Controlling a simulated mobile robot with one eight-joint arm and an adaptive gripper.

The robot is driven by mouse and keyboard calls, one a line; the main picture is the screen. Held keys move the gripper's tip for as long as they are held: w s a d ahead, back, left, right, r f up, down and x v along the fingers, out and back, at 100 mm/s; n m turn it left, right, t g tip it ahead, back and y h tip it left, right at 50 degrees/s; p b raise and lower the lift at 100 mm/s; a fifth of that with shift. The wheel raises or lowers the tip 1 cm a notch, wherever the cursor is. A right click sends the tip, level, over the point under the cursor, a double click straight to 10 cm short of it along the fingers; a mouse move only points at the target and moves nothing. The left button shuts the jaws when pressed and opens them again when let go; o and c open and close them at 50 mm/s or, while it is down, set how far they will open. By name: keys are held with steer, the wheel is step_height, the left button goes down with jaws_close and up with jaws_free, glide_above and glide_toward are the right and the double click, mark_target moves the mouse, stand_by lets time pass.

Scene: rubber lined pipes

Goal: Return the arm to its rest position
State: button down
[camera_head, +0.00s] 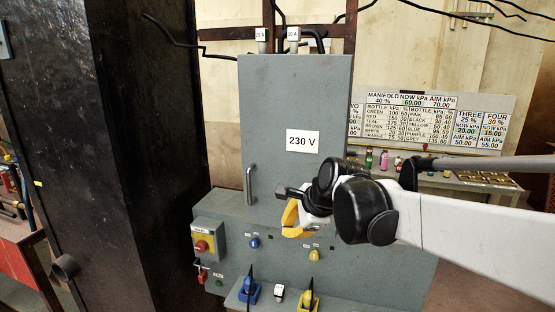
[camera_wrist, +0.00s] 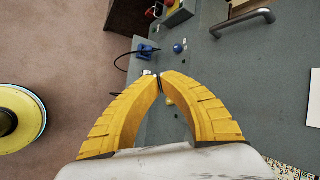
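My arm (camera_head: 480,235) reaches in from the right in the head view, in front of the grey electrical cabinet (camera_head: 265,100). My gripper (camera_head: 287,222) hangs before the cabinet's lower panel, right of the door handle (camera_head: 251,185); its fingers are partly hidden by the wrist in that view. In the wrist view the two yellow fingers of my gripper (camera_wrist: 161,77) come together at their tips. I see nothing held between them. The cabinet's panel lies beyond the fingers, and the door handle (camera_wrist: 243,22) is at the top right there.
A red-and-yellow switch box (camera_head: 207,240) and blue (camera_head: 249,290) and yellow (camera_head: 304,298) plugs stick out from the cabinet. A black pillar (camera_head: 95,130) stands left. A bench with bottles (camera_head: 384,160) is behind. A yellow round object (camera_wrist: 15,120) stands on the floor, left in the wrist view.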

steer(key=s+d+f+n+h+b, duration=0.1)
steer(key=s+d+f+n, duration=0.3)
steer(key=s, duration=0.4)
steer(key=s+d+f+n+h+b, duration=0.2)
steer(key=s+d+f+n, duration=0.2)
steer(key=s, duration=0.5)
steer(key=s+d+f+n+h+b, duration=0.1)
steer(key=s+d+f+n, duration=0.2)
steer(key=s+d+n, duration=0.4)
steer(key=shift+s+d+f+n+t+b, duration=0.4)
steer(key=shift+s+d, duration=0.35)
steer(key=shift+d, duration=0.2)
